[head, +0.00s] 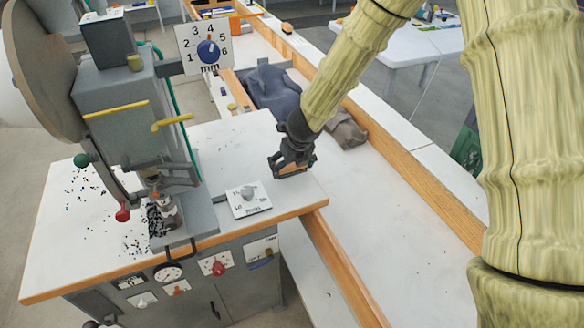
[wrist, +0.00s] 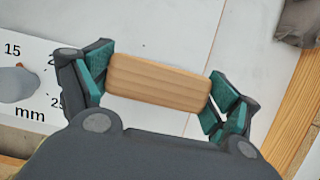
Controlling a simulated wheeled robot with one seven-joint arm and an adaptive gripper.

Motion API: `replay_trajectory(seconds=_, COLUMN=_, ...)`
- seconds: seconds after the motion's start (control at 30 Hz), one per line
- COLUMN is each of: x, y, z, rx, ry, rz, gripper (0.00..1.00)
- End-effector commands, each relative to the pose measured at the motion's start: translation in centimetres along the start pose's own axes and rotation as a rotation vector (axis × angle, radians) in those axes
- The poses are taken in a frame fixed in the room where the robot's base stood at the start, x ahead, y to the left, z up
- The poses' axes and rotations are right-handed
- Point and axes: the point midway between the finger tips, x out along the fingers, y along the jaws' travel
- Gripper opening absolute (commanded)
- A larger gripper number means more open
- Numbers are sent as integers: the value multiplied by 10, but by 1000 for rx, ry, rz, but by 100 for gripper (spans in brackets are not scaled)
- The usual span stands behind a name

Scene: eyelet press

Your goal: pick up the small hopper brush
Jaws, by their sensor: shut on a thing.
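The small hopper brush shows as a plain wooden block (wrist: 158,82) in the wrist view; its bristles are hidden from this angle. My gripper (wrist: 160,88) is shut on it, with a green finger pad at each end of the wood. In the head view my gripper (head: 293,168) is over the right part of the press table, right of the small dial plate. A bit of the brush's wood (head: 291,169) shows between the fingers there. I cannot tell for sure how far the brush is above the table top.
The eyelet press (head: 125,115) stands on the white table (head: 85,235), with spilled eyelets around it. The dial plate (head: 249,200) is close left of my gripper. A wood-edged bench (head: 385,215) runs along the right, with a dark cloth (head: 272,90) and a brown cloth (head: 347,133) further back.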

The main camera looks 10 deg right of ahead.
Motion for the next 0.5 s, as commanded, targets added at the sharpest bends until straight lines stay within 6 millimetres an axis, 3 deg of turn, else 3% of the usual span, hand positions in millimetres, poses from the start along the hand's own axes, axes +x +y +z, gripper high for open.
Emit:
replay_trajectory(seconds=0.17, x=-19, y=0, z=8, rx=0, ry=-1, rz=-2, gripper=61)
replay_trajectory(seconds=0.23, x=-15, y=3, z=-3, rx=1, ry=1, rz=1, gripper=61)
replay_trajectory(seconds=0.5, x=-31, y=16, z=-35, rx=-1, ry=0, rz=1, gripper=61)
